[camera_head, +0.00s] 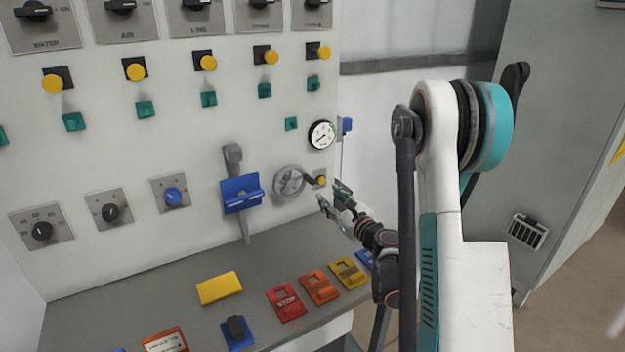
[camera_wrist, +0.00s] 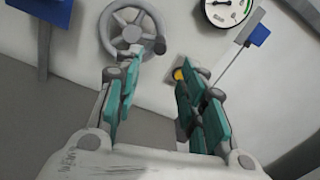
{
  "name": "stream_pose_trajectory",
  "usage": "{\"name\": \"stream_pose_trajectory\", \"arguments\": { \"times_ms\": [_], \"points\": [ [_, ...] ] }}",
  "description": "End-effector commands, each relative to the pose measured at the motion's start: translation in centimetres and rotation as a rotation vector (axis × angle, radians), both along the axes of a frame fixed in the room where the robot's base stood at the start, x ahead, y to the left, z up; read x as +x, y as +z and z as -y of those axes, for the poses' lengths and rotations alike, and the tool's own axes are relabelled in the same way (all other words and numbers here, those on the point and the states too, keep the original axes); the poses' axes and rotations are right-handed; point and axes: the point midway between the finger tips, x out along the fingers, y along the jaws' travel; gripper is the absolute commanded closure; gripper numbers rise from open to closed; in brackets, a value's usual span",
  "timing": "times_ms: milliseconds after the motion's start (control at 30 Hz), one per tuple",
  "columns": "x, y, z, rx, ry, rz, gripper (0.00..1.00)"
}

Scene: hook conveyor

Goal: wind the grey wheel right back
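The grey wheel (camera_head: 289,181) is mounted on the white panel, right of a blue lever plate. It has spokes and a dark crank handle (camera_head: 309,180) on its right side. It also shows in the wrist view (camera_wrist: 130,28), where the dark knob (camera_wrist: 155,46) is at its lower right. My gripper (camera_head: 332,198) is to the right of the wheel and slightly below it, apart from it. In the wrist view my gripper (camera_wrist: 155,90) has its two teal-padded fingers spread with nothing between them. The left finger overlaps the wheel's lower edge in that view.
A yellow button (camera_head: 321,181) is right beside the wheel's handle, partly behind my right finger in the wrist view. A round gauge (camera_head: 321,134) is above right. The blue lever plate (camera_head: 241,193) is to the left. A grey shelf (camera_head: 150,290) with colored blocks lies below.

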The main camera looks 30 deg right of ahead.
Motion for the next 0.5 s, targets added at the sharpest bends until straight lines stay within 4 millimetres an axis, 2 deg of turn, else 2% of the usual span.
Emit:
{"name": "stream_pose_trajectory", "arguments": {
  "times_ms": [33,167,500],
  "points": [
    [0.8,0.5,0.0,0.001,0.002,0.0,0.62],
    [2.6,0.5,-0.1,0.002,0.001,0.001,0.62],
    [8.7,-0.1,-0.4,0.003,0.001,0.001,0.62]
  ]
}}
